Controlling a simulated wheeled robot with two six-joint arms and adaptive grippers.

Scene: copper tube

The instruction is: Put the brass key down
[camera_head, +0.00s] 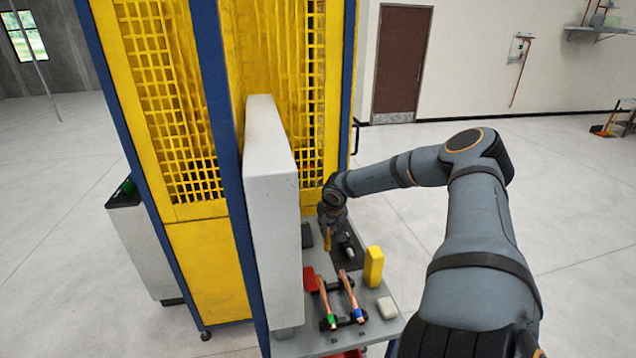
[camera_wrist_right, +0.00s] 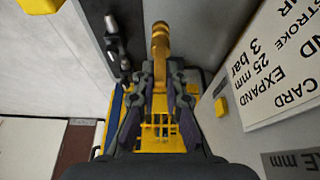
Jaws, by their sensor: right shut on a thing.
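The brass key (camera_head: 327,240) points down from my right gripper (camera_head: 328,222), over the back of the grey worktop (camera_head: 310,346). In the right wrist view the brass key (camera_wrist_right: 160,42) is a gold-coloured stem gripped between the fingertips of my right gripper (camera_wrist_right: 161,78), which is shut on it. A dark mat (camera_head: 347,262) lies on the worktop just beside and under the gripper, with a small grey and black fitting on it. I cannot tell whether the key touches the surface. My left gripper is not in view.
Two copper tubes (camera_head: 350,292) lie on black holders near the front. A red block (camera_head: 310,280), a yellow block (camera_head: 374,266) and a white block (camera_head: 387,307) stand around them. A tall pale cabinet (camera_head: 270,220) borders the worktop on the left. A printed card (camera_wrist_right: 280,65) shows close by.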

